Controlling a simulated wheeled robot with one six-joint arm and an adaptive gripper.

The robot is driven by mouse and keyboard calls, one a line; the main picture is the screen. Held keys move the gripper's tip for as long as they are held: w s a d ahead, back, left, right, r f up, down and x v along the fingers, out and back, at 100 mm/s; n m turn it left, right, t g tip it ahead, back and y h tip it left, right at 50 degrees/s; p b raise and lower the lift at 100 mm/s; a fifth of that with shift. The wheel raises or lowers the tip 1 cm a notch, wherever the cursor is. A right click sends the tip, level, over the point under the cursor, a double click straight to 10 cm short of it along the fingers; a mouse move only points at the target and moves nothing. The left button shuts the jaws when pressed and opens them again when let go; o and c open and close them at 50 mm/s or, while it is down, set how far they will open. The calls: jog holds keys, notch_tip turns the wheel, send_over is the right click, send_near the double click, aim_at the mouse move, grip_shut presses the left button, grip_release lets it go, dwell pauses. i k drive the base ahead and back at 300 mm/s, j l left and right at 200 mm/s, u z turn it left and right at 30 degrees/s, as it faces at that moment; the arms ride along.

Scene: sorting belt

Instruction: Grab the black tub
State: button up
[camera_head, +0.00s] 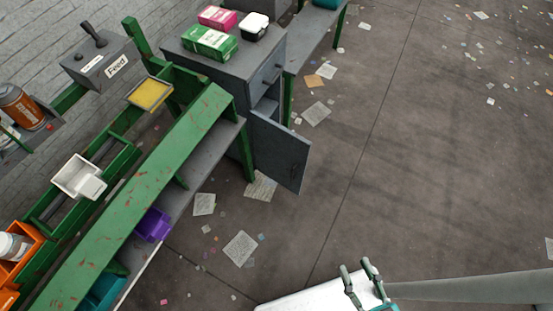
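The black tub (254,27) stands upright on top of the grey cabinet (232,62), near its back right. It has a white top. A green box (210,43) and a pink box (218,17) lie to its left on the same cabinet top, close to it. My gripper (357,267) is at the bottom of the view, far from the tub and over the floor side. Its two fingers are apart with nothing between them.
The cabinet door (280,152) hangs open toward the floor. A green sorting belt frame (140,190) with a purple bin (153,225) runs along the left. A grey bench (315,30) adjoins the cabinet. The floor (420,150) is open, with scattered papers.

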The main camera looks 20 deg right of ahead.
aim_at(247, 36)
jog(key=i+l+z, duration=0.15)
jog(key=z, duration=0.2)
jog(key=i+l+z, duration=0.1)
jog(key=i+z, duration=0.25)
